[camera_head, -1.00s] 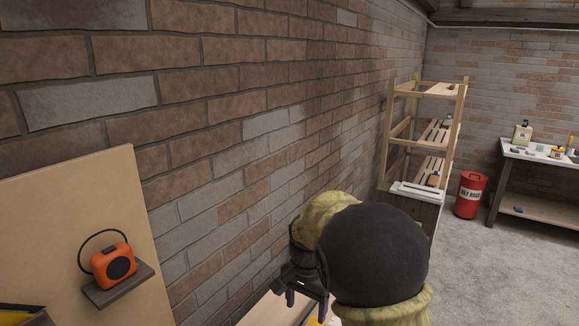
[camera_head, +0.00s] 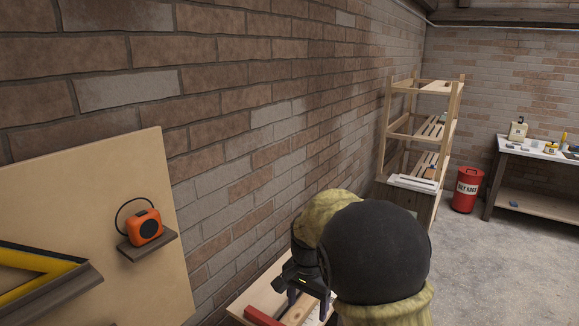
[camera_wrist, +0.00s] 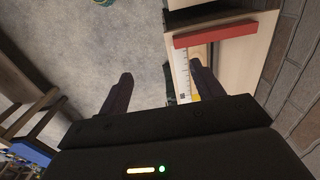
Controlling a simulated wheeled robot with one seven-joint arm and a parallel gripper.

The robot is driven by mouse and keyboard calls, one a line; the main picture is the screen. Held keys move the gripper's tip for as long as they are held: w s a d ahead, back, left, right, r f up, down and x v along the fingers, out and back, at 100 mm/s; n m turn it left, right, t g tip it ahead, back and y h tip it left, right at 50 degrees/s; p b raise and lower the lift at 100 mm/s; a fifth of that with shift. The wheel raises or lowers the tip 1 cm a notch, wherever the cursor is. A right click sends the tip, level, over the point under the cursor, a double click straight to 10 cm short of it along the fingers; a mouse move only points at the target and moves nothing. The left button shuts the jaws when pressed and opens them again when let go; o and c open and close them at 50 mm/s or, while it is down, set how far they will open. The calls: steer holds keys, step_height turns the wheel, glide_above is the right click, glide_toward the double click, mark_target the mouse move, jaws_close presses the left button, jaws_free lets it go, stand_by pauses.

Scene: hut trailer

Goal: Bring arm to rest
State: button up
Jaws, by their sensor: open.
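In the head view my gripper (camera_head: 303,292) shows beside my yellow and black arm, over a light wooden surface (camera_head: 247,300) near the brick wall. My arm is bent, and its round dark joint hides part of what lies behind it.
A wooden board (camera_head: 172,262) on the left bears an orange device (camera_head: 146,228) on a small shelf and a yellow angled tool (camera_head: 70,272). A red object (camera_wrist: 215,34) lies on the wooden surface. Wooden shelves (camera_head: 387,130), a red bin (camera_head: 467,190) and a workbench (camera_head: 530,157) stand farther back. Grey floor is clear at right.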

steer(key=s+d+f+n+t, duration=0.1)
steer(key=s+d+n, duration=0.2)
steer(key=s+d, duration=0.2)
steer(key=s+d+f+n+t, duration=0.1)
steer(key=s+d+f+n, duration=0.1)
steer(key=s+d, duration=0.4)
steer(key=s+n, duration=0.1)
steer(key=s, duration=0.4)
steer(key=shift+n+t, duration=0.3)
steer(key=shift+n, duration=0.1)
steer(key=shift+d, duration=0.15)
steer(key=shift+s, duration=0.25)
steer(key=shift+w, duration=0.2)
steer(key=shift+s+r, duration=0.1)
steer(key=shift+s, duration=0.1)
